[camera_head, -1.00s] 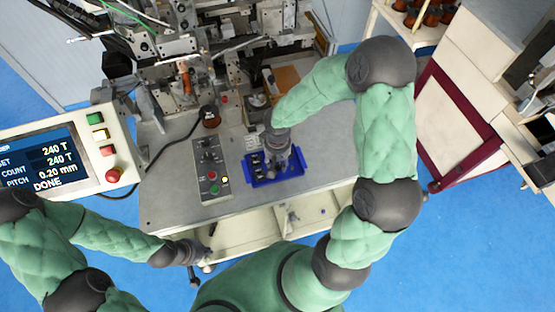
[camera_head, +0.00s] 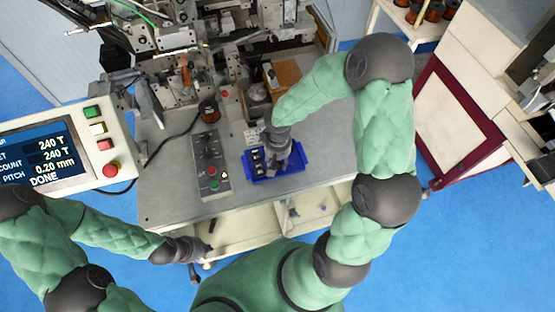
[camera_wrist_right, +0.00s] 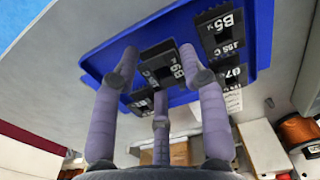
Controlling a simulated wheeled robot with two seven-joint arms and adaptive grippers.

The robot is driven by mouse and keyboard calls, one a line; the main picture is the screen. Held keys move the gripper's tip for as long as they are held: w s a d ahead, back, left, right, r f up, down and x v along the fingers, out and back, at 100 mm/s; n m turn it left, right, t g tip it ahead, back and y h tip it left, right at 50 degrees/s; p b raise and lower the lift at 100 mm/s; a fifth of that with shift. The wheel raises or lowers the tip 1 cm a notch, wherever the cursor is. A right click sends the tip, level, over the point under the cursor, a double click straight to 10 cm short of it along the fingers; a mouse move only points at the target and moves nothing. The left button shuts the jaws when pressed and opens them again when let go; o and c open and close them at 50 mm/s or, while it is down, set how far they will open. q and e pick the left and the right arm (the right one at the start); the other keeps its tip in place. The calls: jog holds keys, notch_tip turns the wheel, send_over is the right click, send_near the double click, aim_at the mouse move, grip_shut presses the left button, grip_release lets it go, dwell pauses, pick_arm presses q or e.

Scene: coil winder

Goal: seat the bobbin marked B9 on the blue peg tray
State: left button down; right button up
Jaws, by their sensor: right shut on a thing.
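The blue peg tray (camera_head: 297,164) lies on the grey bench in the head view and fills the upper part of the right wrist view (camera_wrist_right: 264,35). My right gripper (camera_head: 277,165) is over the tray, pointing down. In the right wrist view its fingers (camera_wrist_right: 158,66) close around a black piece marked B9, the bobbin (camera_wrist_right: 162,62). The bobbin is within the tray's outline. I cannot tell whether it rests on a peg. My left gripper (camera_head: 198,250) hangs empty in front of the bench edge, too small to read its jaws.
Black pieces marked B5 (camera_wrist_right: 221,30) and another label (camera_wrist_right: 232,72) stand beside B9 in the tray. A control box (camera_head: 211,165) is left of the tray, a copper bobbin (camera_head: 209,110) behind it. The winder (camera_head: 185,60) fills the back. The bench front right is clear.

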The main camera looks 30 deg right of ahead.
jog(key=shift+f+b, duration=0.95)
jog(key=shift+f, duration=0.05)
jog(key=o, duration=0.9)
jog(key=shift+r, duration=0.1)
jog(key=shift+w+r, duration=0.1)
jog(key=shift+r, duration=0.4)
notch_tip(320, 180, up, 11)
